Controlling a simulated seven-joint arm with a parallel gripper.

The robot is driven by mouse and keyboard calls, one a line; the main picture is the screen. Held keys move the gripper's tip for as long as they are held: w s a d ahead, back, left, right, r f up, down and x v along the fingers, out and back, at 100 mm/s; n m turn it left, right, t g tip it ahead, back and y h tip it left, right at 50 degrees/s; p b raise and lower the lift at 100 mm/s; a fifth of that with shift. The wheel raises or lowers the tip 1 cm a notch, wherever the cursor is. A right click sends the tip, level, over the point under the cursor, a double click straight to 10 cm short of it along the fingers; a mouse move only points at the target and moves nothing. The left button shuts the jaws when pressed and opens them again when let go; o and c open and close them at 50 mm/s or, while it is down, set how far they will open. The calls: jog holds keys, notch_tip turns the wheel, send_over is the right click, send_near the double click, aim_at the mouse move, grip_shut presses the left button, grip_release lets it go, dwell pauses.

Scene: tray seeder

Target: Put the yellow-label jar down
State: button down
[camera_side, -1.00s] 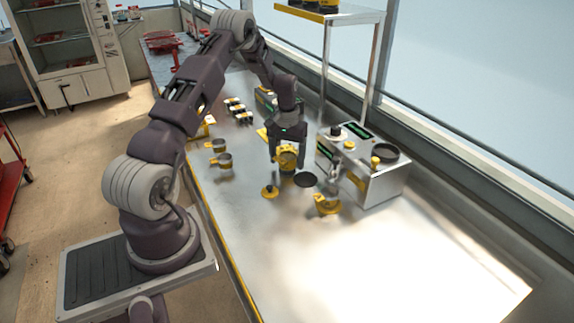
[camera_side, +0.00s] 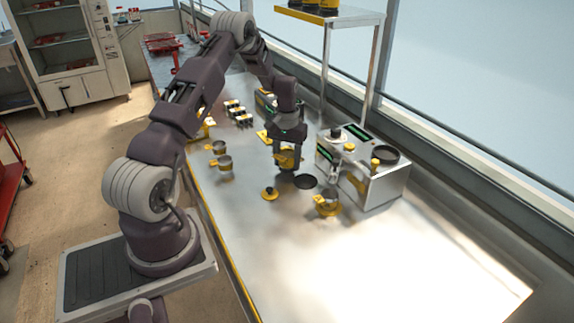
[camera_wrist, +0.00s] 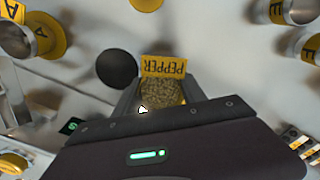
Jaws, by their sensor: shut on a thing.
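The yellow-label jar (camera_side: 286,154) is between the fingers of my gripper (camera_side: 287,162) in the side view. In the wrist view its yellow label (camera_wrist: 163,66) reads PEPPER, upside down, and its open top shows brownish grains (camera_wrist: 160,94). My gripper (camera_wrist: 159,98) is shut on the jar, one finger on each side. A flat black disc (camera_side: 306,182) lies on the bench just right of and nearer than the jar; it also shows in the wrist view (camera_wrist: 117,68). The jar's base is hidden, so I cannot tell whether it touches the bench.
A steel machine (camera_side: 376,185) with displays and knobs stands right of the jar. A yellow funnel-like piece (camera_side: 327,203), a yellow disc with a black knob (camera_side: 269,193) and yellow-banded cups (camera_side: 224,164) surround it. Small jars (camera_side: 238,112) stand behind. The bench's front right is clear.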

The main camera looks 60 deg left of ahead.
notch_tip(320, 180, up, 7)
jog(key=shift+f, duration=0.1)
jog(key=s+d+r+m, duration=0.2)
jog(key=d+m, duration=0.2)
jog(key=d, duration=0.7)
jog(key=s+d+r+m, duration=0.1)
jog(key=d+r+m, duration=0.15)
jog(key=d, duration=0.85)
jog(key=m, duration=1)
send_near(246, 230)
jog(key=w, duration=0.4)
jog(key=w+f, duration=0.1)
jog(key=w, duration=0.1)
jog(key=s+m, duration=0.1)
jog(key=s+f+m, duration=0.1)
jog(key=s+m, duration=0.1)
jog(key=s+f+m, duration=0.1)
jog(key=s+m, duration=0.1)
jog(key=shift+a, duration=0.15)
jog(key=shift+s+f+m, duration=0.2)
jog(key=shift+s+m, duration=0.25)
jog(key=shift+m, duration=0.1)
jog(key=shift+s+d+f, duration=0.2)
jog(key=shift+s+f, duration=0.05)
jog(key=shift+f, duration=0.05)
jog(key=shift+s+f, duration=0.1)
jog(key=shift+f, duration=0.4)
jog(key=shift+w+a+f, duration=0.1)
jog(key=shift+w+f, duration=0.25)
jog(key=shift+f, duration=0.3)
